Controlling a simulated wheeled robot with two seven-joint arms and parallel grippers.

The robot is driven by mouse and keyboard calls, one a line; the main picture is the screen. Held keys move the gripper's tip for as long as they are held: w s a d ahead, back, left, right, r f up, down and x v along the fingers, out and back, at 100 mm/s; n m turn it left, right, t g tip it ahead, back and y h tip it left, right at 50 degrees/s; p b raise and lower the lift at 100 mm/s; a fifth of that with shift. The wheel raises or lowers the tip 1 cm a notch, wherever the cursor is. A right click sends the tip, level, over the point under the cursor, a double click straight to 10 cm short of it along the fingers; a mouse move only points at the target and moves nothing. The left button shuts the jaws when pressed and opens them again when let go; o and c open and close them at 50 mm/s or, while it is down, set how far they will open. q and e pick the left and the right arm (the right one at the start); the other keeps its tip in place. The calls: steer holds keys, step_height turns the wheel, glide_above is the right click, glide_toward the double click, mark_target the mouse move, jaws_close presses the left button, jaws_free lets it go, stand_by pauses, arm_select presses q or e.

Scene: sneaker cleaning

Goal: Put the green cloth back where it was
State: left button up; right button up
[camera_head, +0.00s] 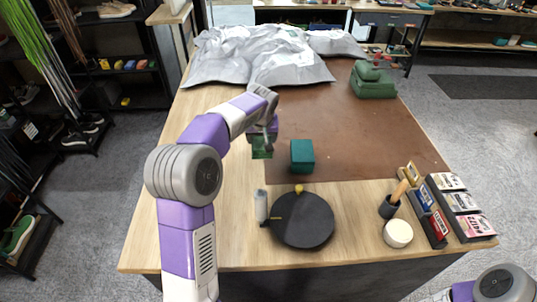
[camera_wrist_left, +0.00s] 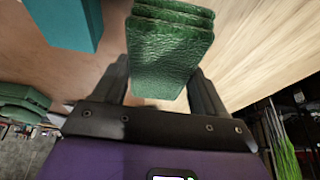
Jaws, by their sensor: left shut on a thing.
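The green cloth (camera_wrist_left: 168,50) is a folded, textured dark green piece in the left wrist view. It sits between the two fingers of my left gripper (camera_wrist_left: 163,92), which is shut on it. In the head view the cloth (camera_head: 262,154) hangs under my left gripper (camera_head: 265,140), over the left edge of the brown mat (camera_head: 350,120). I cannot tell whether it touches the table. A teal block (camera_head: 302,156) stands just right of it, apart from it. My right gripper is out of view; only a bit of that arm shows at the lower right.
A black round turntable (camera_head: 303,219) and a whitish cylinder (camera_head: 261,206) stand in front. The mat's middle is clear.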

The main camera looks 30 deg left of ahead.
arm_select(q)
steer(key=f, duration=0.3)
steer(key=f+b, duration=0.1)
steer(key=shift+s+f, duration=0.25)
steer(key=shift+s, duration=0.05)
step_height(320, 180, down, 5)
steer(key=shift+w+b, duration=0.1)
steer(key=shift+b, duration=0.55)
steer(key=shift+f, duration=0.1)
steer(key=o, duration=0.9)
steer(key=shift+o, duration=0.2)
